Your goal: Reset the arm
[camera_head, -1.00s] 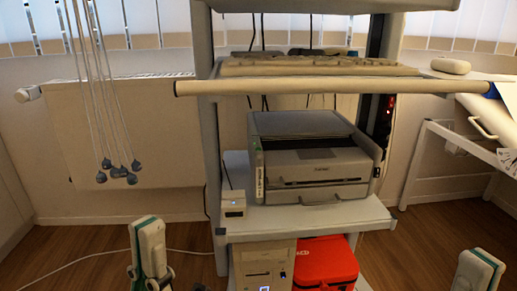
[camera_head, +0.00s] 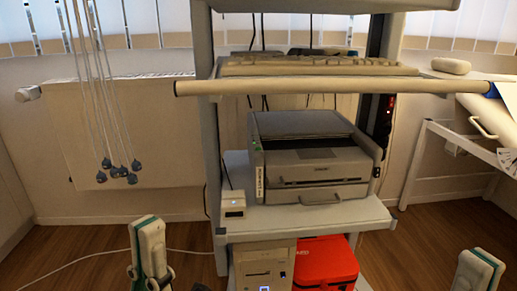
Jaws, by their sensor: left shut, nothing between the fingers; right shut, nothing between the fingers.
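Two white arm parts with green edges, my own, stand at the bottom of the head view, one left of the shelf rack and one at the right corner. No gripper fingers can be made out on either; the lower parts of both arms are cut off by the bottom edge. Neither visible arm part touches anything.
A rack holds a grey printer (camera_head: 318,168) on a shelf (camera_head: 300,222), with a small white box (camera_head: 232,203) beside it. Below are a computer tower (camera_head: 262,262) and a red bag (camera_head: 325,264). Cables hang at left (camera_head: 118,172). A white table stands right (camera_head: 462,140).

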